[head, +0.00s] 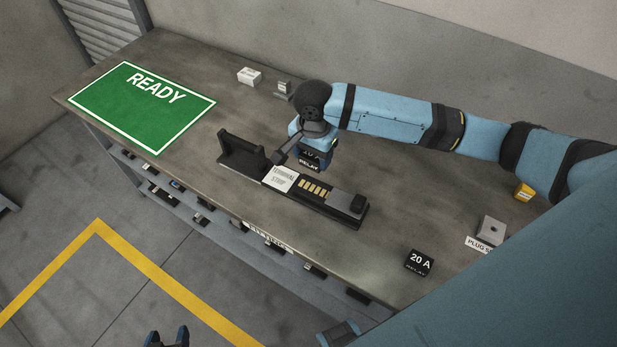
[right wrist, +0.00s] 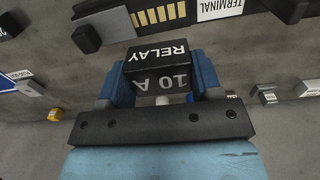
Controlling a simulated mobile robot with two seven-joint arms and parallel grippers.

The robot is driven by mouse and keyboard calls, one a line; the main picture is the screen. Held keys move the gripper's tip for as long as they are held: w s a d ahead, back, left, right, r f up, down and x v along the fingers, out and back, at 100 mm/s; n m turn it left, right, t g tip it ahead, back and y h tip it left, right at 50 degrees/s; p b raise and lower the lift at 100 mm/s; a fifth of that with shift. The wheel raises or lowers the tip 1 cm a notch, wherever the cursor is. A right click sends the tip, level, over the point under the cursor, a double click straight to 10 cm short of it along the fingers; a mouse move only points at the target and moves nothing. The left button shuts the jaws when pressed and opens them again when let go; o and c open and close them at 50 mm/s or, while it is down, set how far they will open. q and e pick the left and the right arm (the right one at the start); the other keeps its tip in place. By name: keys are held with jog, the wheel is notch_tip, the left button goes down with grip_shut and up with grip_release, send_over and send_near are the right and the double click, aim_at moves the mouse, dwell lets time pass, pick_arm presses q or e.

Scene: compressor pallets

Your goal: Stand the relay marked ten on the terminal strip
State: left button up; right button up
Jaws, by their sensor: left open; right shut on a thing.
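The black relay marked 10 A shows at close range in the right wrist view (right wrist: 156,68). In the head view the relay (head: 309,164) is partly covered by my right gripper (head: 315,147). The right gripper's blue fingers are shut on the relay's sides. It holds the relay above the bench, just behind the terminal strip (head: 281,179). The strip has a white label and a row of gold contacts (head: 314,189); in the right wrist view its contacts (right wrist: 158,14) are beyond the relay. My left gripper (head: 167,338) is open and empty at the bottom edge, over the floor.
A black relay marked 20 A (head: 418,262) lies toward the bench's front right. A grey plug block (head: 491,230) and a yellow block (head: 523,191) are at the right. A green READY mat (head: 140,108) covers the left end. A white box (head: 248,76) stands at the back.

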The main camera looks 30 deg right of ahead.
send_over(312, 189)
notch_tip(312, 189, down, 6)
jog(key=shift+f, duration=2.5)
jog(key=o, duration=0.9)
jog(key=shift+f, duration=0.1)
notch_tip(312, 189, up, 12)
jog(key=shift+r, duration=0.15)
